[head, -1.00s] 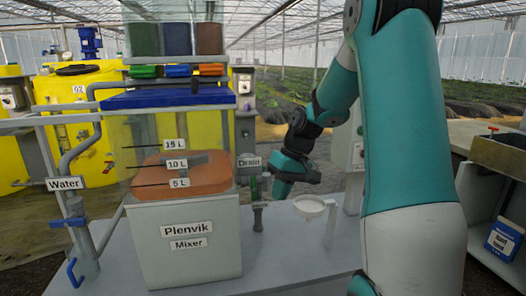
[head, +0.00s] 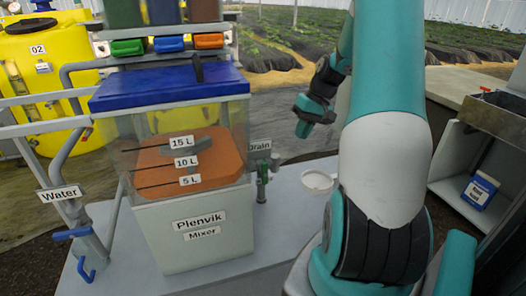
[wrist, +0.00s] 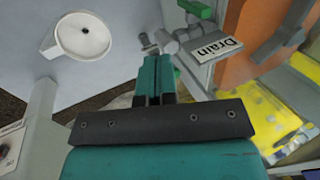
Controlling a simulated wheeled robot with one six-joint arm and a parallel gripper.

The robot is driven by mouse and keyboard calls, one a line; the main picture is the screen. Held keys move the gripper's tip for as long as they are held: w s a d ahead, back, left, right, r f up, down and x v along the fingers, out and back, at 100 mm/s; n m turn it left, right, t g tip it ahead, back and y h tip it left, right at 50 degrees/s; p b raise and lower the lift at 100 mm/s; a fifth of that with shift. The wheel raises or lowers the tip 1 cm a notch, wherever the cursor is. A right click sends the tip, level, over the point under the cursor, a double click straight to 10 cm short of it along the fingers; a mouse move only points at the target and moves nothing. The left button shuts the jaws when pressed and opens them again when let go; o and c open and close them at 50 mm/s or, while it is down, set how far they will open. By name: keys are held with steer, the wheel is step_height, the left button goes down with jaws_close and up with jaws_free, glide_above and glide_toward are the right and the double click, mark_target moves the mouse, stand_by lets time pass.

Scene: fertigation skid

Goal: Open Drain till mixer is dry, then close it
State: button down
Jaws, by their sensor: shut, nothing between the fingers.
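The Plenvik mixer (head: 198,235) is a pale box under a clear tank with a blue lid (head: 168,88). Orange-brown liquid (head: 215,155) stands in the tank by the litre marks; its exact level is hard to read. The drain valve (head: 262,180), with a green handle (head: 275,160), is at the mixer's right side under the Drain label (head: 260,145). In the wrist view the green handle (wrist: 197,9) is at the top edge beside the Drain label (wrist: 213,48). My gripper (head: 304,128) is shut and empty, right of the valve and apart from it; it also shows in the wrist view (wrist: 155,62).
The Water pipe with blue handles (head: 75,233) is at left. Green, blue and orange bins' fronts (head: 168,44) sit behind the lid. A bench with a blue container (head: 480,192) is at right.

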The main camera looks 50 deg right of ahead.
mark_target(264, 171)
steer(key=w+a+f+p, duration=0.2)
steer(key=w+a+f, duration=0.2)
steer(key=f, duration=0.5)
steer(key=shift+w+a+f, duration=0.15)
steer(key=shift+w+a, duration=0.2)
steer(key=shift+a, duration=0.95)
